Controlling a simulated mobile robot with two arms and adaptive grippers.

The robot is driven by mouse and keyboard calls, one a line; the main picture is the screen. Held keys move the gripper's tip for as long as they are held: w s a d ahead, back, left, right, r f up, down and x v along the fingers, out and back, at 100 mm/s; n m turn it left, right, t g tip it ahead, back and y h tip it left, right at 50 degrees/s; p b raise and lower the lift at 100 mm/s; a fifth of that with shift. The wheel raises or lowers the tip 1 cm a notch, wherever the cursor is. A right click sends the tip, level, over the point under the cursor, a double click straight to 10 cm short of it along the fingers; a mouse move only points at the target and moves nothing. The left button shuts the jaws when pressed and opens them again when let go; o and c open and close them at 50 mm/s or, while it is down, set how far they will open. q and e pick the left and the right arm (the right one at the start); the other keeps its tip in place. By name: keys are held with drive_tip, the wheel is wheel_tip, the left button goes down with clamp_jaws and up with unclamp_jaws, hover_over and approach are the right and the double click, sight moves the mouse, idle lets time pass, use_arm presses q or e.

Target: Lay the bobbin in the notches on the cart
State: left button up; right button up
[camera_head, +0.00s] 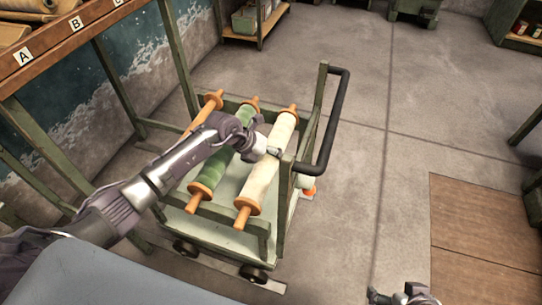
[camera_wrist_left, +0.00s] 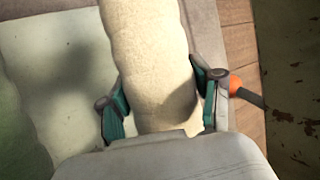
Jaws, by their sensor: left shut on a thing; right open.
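The cream bobbin (camera_head: 265,178) with orange ends lies lengthwise over the green cart (camera_head: 262,235), at its right side. My left gripper (camera_head: 272,150) is shut on its middle from above. In the left wrist view the cream bobbin (camera_wrist_left: 150,60) runs between the two teal fingers of the left gripper (camera_wrist_left: 162,105). The bobbin's ends are at the cart's front and back rails; I cannot tell whether they sit in notches or just above them. My right gripper (camera_head: 405,296) is open and empty at the bottom edge, over the floor.
A green bobbin (camera_head: 212,168) lies beside the cream one, partly behind my left arm. Another bobbin (camera_head: 206,108) at the left is mostly hidden. The cart's black handle (camera_head: 335,125) rises at the right. A wooden rack (camera_head: 70,45) stands left.

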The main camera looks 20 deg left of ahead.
use_arm(q)
drive_tip(key=o, duration=1.7)
drive_tip(key=shift+c, duration=0.2)
drive_tip(key=shift+f, duration=0.15)
drive_tip(key=v, duration=1.2)
